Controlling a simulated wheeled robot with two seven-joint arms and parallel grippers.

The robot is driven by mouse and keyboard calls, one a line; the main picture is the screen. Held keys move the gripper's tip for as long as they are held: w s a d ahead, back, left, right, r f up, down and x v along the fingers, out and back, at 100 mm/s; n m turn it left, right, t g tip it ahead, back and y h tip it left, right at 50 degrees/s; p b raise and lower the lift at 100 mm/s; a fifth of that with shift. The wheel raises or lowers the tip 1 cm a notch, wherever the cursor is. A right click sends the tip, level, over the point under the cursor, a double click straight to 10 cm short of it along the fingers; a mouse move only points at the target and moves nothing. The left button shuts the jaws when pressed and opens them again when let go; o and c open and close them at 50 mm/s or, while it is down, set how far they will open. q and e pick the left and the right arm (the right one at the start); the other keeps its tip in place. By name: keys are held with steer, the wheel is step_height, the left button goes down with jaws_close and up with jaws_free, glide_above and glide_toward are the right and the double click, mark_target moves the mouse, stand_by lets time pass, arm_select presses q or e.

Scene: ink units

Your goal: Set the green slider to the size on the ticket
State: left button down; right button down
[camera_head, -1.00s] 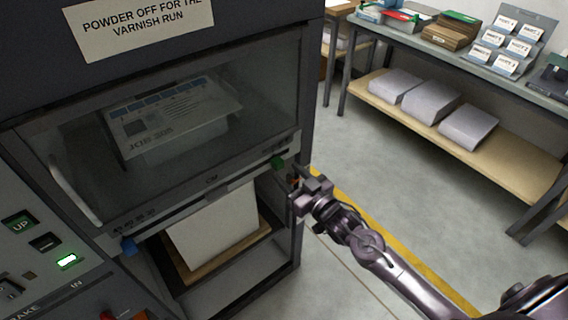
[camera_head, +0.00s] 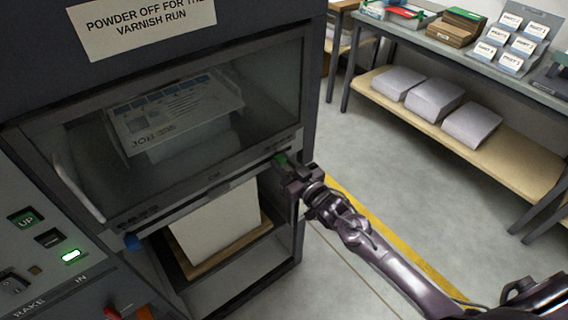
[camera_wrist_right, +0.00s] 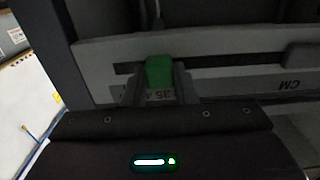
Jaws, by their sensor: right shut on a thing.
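The green slider (camera_head: 280,159) sits near the right end of the scale rail (camera_head: 215,182) below the machine's glass window. My right gripper (camera_head: 287,167) is at the rail and shut on the green slider. In the right wrist view the green slider (camera_wrist_right: 159,72) stands between the two fingers, over a slot in the rail; a printed "35" shows just below it, and "CM" is marked farther along. The ticket cannot be made out. My left gripper is not in view.
A paper stack (camera_head: 215,222) stands on a board below the rail. A control panel (camera_head: 45,250) with an UP button and a lit green button is at left. A bench (camera_head: 470,75) with trays and paper stands at back right. Floor between is clear.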

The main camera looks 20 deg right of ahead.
mark_target(291, 147)
steer(key=d, duration=0.1)
steer(key=w+d, duration=0.1)
steer(key=d, duration=0.1)
steer(key=w+d, duration=0.1)
steer(key=d, duration=0.1)
steer(key=shift+d+b, duration=0.15)
steer(key=shift+b, duration=0.25)
steer(key=shift+r, duration=0.15)
steer(key=c, duration=1.4)
jaws_free()
steer(key=shift+o, duration=1.2)
steer(key=shift+d, duration=0.1)
steer(key=shift+s, duration=0.1)
